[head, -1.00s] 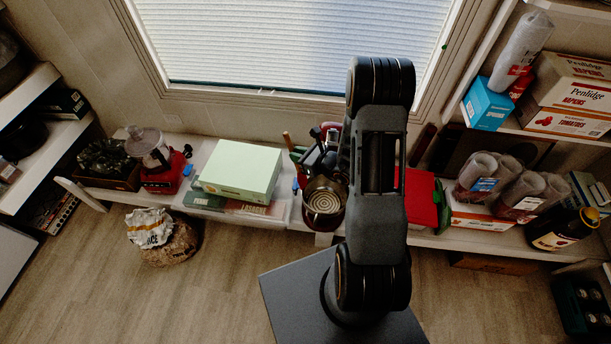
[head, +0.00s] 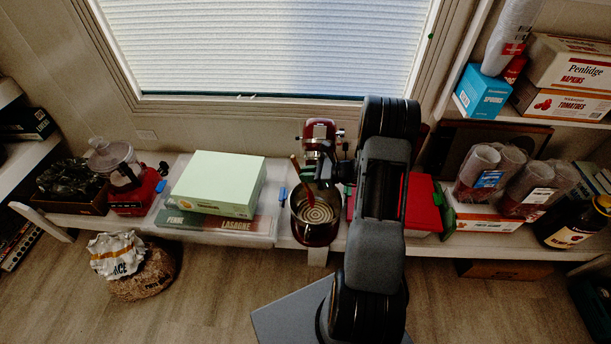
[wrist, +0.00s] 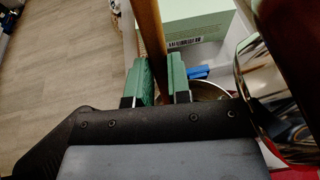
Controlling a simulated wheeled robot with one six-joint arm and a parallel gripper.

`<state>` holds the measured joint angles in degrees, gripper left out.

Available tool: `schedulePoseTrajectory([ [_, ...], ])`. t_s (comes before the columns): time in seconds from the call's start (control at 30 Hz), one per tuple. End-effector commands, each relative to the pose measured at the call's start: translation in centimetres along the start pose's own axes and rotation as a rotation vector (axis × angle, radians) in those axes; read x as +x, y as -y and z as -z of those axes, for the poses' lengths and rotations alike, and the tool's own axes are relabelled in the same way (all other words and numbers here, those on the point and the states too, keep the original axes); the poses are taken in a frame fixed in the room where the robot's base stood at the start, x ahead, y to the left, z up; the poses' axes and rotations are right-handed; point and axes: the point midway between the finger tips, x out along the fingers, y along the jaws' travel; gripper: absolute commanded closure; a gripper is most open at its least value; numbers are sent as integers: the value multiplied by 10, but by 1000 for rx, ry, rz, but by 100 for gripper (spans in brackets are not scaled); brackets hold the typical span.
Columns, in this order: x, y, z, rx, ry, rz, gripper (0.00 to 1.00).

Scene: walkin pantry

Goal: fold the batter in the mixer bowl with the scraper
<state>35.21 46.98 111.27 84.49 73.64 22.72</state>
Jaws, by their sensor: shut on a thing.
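The mixer bowl (head: 300,232) stands on the bench in the head view, with pale batter (head: 320,213) in rings inside. Part of its rim shows in the wrist view (wrist: 216,88). The red stand mixer (head: 319,130) is just behind it. The scraper (head: 295,168) has a reddish-brown handle and slants down over the bowl; its lower end is hard to make out. My gripper (wrist: 160,78) is shut on the scraper's wooden handle (wrist: 150,35) between its green fingers. In the head view my arm stands right of the bowl.
A pale green box (head: 215,178) lies on a clear bin left of the bowl. A red box (head: 422,205) is close on the right, partly behind my arm. Cup stacks (head: 476,172) and a dark bottle (head: 578,222) stand farther right. A sack (head: 117,258) sits on the floor.

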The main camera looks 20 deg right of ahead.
Motion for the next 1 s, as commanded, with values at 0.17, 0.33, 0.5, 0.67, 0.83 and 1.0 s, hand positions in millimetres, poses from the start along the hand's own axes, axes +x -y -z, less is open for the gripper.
schedulePoseTrajectory([
  [0.17,0,0,0,0,1,0,100],
  [0.33,1,0,2,0,1,1,100],
  [0.5,4,0,12,1,1,1,100],
  [0.67,9,0,26,1,1,1,100],
  [0.83,13,0,39,1,1,1,100],
  [1.0,18,0,53,1,0,2,100],
])
